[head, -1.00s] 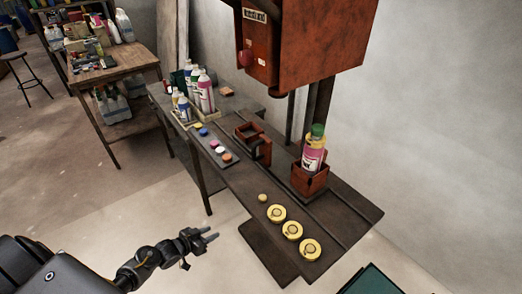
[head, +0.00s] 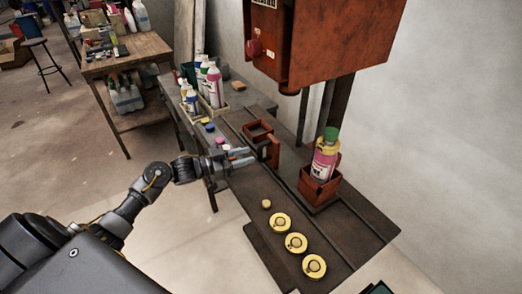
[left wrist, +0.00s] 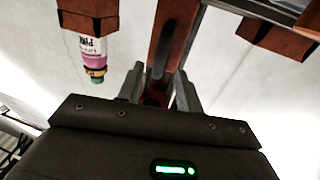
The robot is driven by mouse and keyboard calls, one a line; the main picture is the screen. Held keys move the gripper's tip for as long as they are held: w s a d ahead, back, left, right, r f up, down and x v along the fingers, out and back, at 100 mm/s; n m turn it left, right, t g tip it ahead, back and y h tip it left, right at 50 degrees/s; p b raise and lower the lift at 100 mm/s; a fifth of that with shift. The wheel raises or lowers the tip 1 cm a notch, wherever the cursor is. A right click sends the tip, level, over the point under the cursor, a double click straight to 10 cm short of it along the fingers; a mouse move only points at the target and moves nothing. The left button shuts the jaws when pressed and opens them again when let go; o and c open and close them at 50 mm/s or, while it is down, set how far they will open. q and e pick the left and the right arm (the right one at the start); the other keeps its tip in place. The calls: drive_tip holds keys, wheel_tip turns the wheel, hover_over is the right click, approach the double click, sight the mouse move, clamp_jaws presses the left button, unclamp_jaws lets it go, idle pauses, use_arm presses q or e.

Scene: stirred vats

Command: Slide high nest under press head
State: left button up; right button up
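The rusty red press head (head: 340,45) hangs above the bench. An empty red open-topped nest (head: 257,129) with an upright slotted handle plate (head: 273,152) sits on the bench rail. A second red nest (head: 319,188) stands nearer and to the right, holding a green-capped bottle (head: 325,158). No label shows which nest is the high one. My left gripper (head: 243,157) is just left of the handle plate, its fingers apart. In the left wrist view the plate (left wrist: 172,40) shows beyond and between the fingers; contact cannot be told. My right gripper is out of view.
Several round yellow discs (head: 296,242) lie along the front of the bench. Bottles in a tray (head: 212,105) and small coloured caps stand at the left end. A wooden table (head: 125,70) stands behind left. Dark press columns rise behind the nests.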

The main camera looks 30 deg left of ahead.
sight(260, 157)
use_arm(q)
drive_tip(key=x, duration=0.6)
drive_tip(key=shift+p, duration=0.4)
drive_tip(key=shift+s, duration=0.1)
drive_tip(key=shift+c, duration=0.3)
clamp_jaws()
drive_tip(key=shift+a, duration=0.1)
